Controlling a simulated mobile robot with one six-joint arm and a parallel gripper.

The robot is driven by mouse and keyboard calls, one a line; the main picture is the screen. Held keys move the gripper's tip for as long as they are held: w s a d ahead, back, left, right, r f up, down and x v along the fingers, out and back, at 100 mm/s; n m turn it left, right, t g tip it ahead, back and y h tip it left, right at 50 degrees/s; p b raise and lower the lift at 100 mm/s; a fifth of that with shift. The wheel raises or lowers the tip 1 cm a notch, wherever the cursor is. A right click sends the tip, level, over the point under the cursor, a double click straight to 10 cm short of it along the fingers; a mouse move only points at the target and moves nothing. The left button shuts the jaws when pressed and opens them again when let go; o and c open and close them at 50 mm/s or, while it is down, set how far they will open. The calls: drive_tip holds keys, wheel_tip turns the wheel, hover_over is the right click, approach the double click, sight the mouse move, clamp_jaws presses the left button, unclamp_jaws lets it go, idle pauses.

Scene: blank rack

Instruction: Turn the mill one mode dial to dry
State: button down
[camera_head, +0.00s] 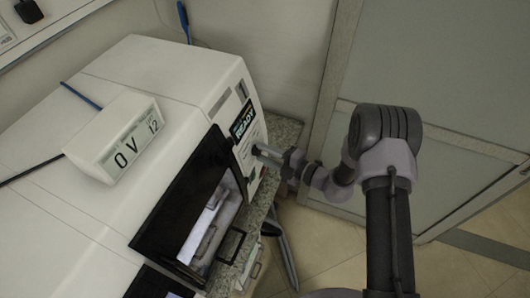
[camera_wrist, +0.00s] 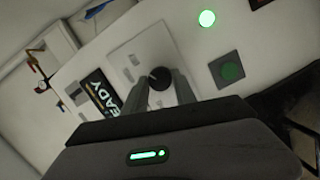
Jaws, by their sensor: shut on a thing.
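The white mill (camera_head: 170,75) stands on a speckled counter, with a dark window in its front and a screen (camera_head: 242,118) reading READY. The screen also shows in the wrist view (camera_wrist: 103,95). The mode dial (camera_wrist: 160,77) is a small dark round knob on a pale plate (camera_wrist: 150,43). My gripper (camera_wrist: 161,82) is shut on the dial, with one finger on each side of it. In the head view my gripper (camera_head: 262,153) reaches the right end of the mill's front, and the dial is hidden there. The dial's setting and labels are too small to read.
A lit green round light (camera_wrist: 207,18) and a green button (camera_wrist: 230,71) sit on the panel right of the dial. A white box with "OV 12" (camera_head: 115,140) stands on the mill. A glass-panelled partition (camera_head: 450,70) stands behind my arm.

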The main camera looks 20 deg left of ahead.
drive_tip(key=c, duration=1)
unclamp_jaws()
drive_tip(key=shift+d, duration=0.1)
drive_tip(key=v, duration=1.7)
drive_tip(key=shift+d, duration=0.15)
drive_tip(key=shift+b, duration=0.3)
